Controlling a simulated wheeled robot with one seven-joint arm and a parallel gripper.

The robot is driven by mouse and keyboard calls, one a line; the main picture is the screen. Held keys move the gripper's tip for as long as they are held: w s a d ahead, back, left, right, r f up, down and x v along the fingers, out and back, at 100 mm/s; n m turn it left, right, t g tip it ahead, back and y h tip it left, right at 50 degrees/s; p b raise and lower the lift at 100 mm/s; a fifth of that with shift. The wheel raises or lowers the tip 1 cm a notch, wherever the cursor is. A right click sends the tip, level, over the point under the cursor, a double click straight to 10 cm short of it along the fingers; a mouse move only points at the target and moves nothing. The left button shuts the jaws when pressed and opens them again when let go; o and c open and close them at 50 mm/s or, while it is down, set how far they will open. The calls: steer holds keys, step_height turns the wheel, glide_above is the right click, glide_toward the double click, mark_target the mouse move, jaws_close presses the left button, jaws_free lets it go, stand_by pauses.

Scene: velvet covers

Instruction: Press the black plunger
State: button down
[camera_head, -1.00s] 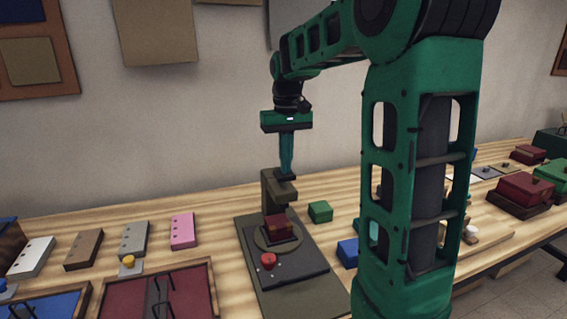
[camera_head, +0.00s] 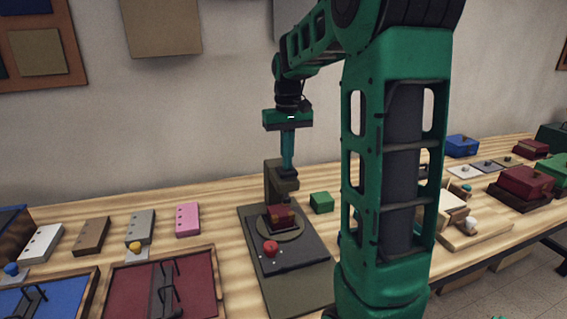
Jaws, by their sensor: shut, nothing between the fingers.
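A small press stands on a dark base plate (camera_head: 306,254) at the middle of the table, with an olive upright frame (camera_head: 270,183) at its back. The black plunger (camera_head: 288,173) is at the top of the frame, over a dark red block (camera_head: 281,217) on a round plate. A red knob (camera_head: 270,248) is at the front of the base. My gripper (camera_head: 288,166) points straight down with its fingers shut and empty. The fingertips are directly above the plunger, at or almost at its top; I cannot tell whether they touch.
A green block (camera_head: 321,202) is right of the press. A pink block (camera_head: 188,220) and other small blocks are to its left. A maroon tray (camera_head: 199,284) lies at the front left. My arm hides part of the table at the right, where several lidded boxes stand.

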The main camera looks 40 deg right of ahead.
step_height(320, 180, up, 13)
steer(key=shift+r, duration=0.15)
stand_by(0.9)
